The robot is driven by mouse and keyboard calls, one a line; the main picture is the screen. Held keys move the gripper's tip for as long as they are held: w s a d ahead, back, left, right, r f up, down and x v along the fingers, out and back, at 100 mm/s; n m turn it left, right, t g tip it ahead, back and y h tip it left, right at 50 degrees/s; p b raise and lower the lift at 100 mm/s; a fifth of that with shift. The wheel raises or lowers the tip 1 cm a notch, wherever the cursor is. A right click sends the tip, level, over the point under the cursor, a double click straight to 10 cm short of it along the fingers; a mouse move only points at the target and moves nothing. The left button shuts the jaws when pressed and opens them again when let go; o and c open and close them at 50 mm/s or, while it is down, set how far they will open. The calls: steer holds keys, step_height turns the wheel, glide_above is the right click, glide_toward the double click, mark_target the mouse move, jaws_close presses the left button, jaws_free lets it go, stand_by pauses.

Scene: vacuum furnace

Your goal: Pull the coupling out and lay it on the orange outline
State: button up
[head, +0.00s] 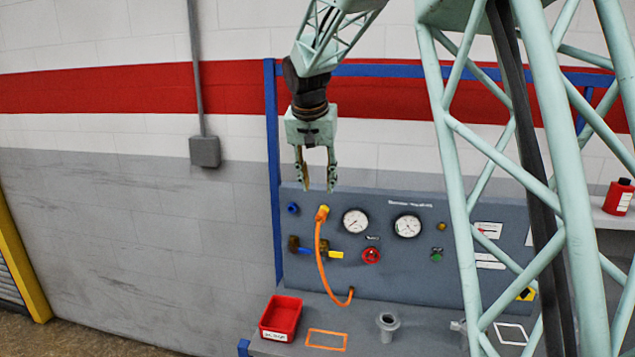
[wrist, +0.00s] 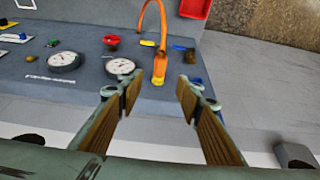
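The coupling (head: 322,213) is an orange and yellow fitting plugged into the upper left of the grey panel, with an orange hose (head: 321,262) looping down from it. In the wrist view the coupling (wrist: 159,68) appears between and beyond my fingertips. My gripper (head: 317,187) points down, open and empty, with its tips just above the coupling in the head view; I cannot tell the depth gap. The wrist view shows both tan-padded fingers (wrist: 158,84) spread apart. The orange outline (head: 326,340) lies bare on the bench below the panel.
The panel carries gauges (head: 356,221), a red knob (head: 371,256) and a yellow-handled valve (head: 329,254). A red bin (head: 281,318) stands left of the outline, and a grey flanged fitting (head: 388,326) right of it. A blue frame post (head: 272,170) rises at the left.

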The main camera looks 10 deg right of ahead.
mark_target(321, 213)
steer(key=shift+x, duration=6.7)
steer(key=shift+c, duration=0.3)
steer(key=c, duration=0.9)
steer(key=shift+s+a+b, duration=0.35)
steer(key=shift+s+b, duration=0.15)
steer(key=shift+s, duration=0.25)
steer(key=shift+s+a+b, duration=0.35)
steer(key=shift+s+b, duration=0.1)
steer(key=shift+s, duration=0.3)
steer(key=shift+s+a+b, duration=0.35)
steer(key=shift+s+b, duration=0.15)
steer(key=shift+s, duration=0.25)
